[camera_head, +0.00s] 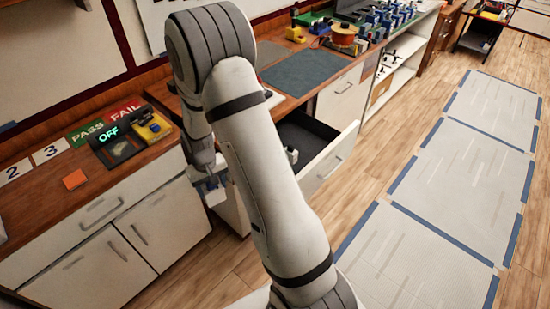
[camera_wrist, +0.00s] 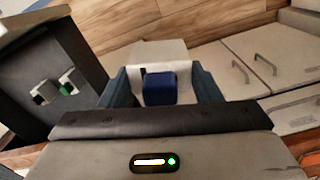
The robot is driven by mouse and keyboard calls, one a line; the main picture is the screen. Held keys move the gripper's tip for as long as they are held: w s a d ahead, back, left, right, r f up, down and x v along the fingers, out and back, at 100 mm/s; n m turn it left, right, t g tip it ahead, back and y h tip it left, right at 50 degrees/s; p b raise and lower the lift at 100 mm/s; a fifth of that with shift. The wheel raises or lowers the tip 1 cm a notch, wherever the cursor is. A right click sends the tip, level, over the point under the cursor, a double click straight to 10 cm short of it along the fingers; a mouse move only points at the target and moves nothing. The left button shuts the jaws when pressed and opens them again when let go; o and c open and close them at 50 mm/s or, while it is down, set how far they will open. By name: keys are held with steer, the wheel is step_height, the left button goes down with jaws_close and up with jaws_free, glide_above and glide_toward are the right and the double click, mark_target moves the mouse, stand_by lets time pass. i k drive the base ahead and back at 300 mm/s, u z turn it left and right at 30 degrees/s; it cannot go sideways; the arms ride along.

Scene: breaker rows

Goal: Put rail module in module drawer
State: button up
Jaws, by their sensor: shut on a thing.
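The rail module (camera_wrist: 160,89), a white block with a dark blue part, sits between the two fingers of my gripper (camera_wrist: 158,76) in the wrist view. My gripper is shut on it. In the head view my gripper (camera_head: 208,180) points down in front of the counter, left of the open drawer, and the held module is only partly visible there. The module drawer (camera_head: 331,165) is pulled out, with a dark inside and a white front. It also shows at the left of the wrist view (camera_wrist: 78,50). Small white modules (camera_wrist: 45,93), one with green, lie in it.
On the counter are PASS and FAIL cards (camera_head: 107,121), a yellow-and-black device (camera_head: 151,126) by an OFF display, an orange square (camera_head: 75,179) and a dark mat (camera_head: 300,73). Closed cabinets (camera_head: 105,240) stand at the left. The floor on the right is clear.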

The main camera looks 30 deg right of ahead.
mark_target(308, 146)
steer(key=z, duration=0.35)
steer(key=i, duration=0.15)
steer(key=u, duration=2.6)
steer(key=k, duration=2.25)
steer(key=z, duration=1.75)
steer(key=i, duration=1)
